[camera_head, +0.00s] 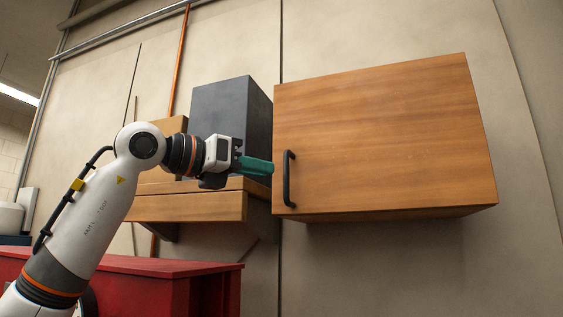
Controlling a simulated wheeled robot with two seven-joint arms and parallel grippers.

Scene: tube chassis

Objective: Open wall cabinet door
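The wall cabinet (400,140) is a wooden box on the wall at the right of the view. Its door faces me and looks shut. A black vertical bar handle (287,180) sits near the door's lower left edge. My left gripper (268,166) has teal fingers that point right, just left of the handle. The fingertips end at about the cabinet's left edge, and I cannot tell whether they touch it. The fingers overlap from this side, so their opening is hidden. My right gripper is not in view.
A dark grey box (222,108) stands on a wooden wall shelf (185,207) behind my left gripper. A red cabinet or chest (150,268) stands below the shelf. An orange pipe (180,60) runs up the wall. The space below the wall cabinet is clear.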

